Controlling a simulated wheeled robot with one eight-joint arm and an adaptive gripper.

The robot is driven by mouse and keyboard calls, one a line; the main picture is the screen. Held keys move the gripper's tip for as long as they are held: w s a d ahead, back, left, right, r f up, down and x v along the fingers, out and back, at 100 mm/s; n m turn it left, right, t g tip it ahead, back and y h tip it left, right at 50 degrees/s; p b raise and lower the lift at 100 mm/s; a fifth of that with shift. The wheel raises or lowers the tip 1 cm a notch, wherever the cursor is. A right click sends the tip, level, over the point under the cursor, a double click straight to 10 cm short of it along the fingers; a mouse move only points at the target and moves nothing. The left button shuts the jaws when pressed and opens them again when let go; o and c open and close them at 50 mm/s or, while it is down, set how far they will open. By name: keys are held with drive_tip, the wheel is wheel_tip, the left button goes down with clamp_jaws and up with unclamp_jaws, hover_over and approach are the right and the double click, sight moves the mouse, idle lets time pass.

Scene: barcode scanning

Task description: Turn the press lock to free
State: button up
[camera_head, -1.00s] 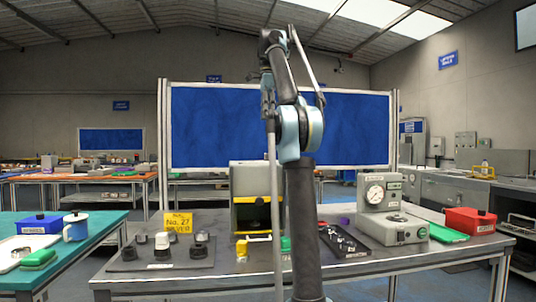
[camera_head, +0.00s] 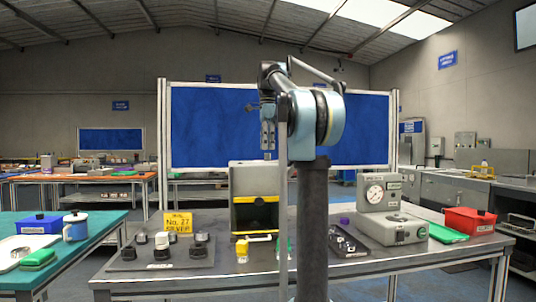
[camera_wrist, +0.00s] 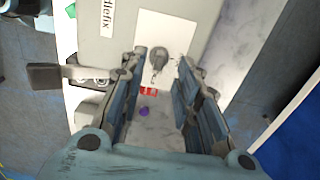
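The grey press (camera_head: 240,172) with a yellow bar across its front stands at the back middle of the table. In the wrist view its grey body (camera_wrist: 105,42) carries a white plate (camera_wrist: 200,30) with a small grey knob (camera_wrist: 159,60), apparently the press lock, and a red label (camera_wrist: 148,91) near it. My gripper (camera_head: 268,150) points down above the press in the head view. In the wrist view its fingers (camera_wrist: 162,64) are apart, with the knob seen between their tips. Contact with the knob is not visible.
A dark lever handle (camera_wrist: 45,76) sticks out left of the press body in the wrist view. A gauge unit (camera_head: 378,192) and a red box (camera_head: 470,220) stand at right. A mat (camera_head: 130,263) with several parts lies at left. A purple item (camera_wrist: 143,111) lies on the table.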

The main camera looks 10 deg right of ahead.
sight(267, 157)
drive_tip(key=shift+f, duration=1.65)
drive_tip(key=shift+c, duration=0.2)
clamp_jaws()
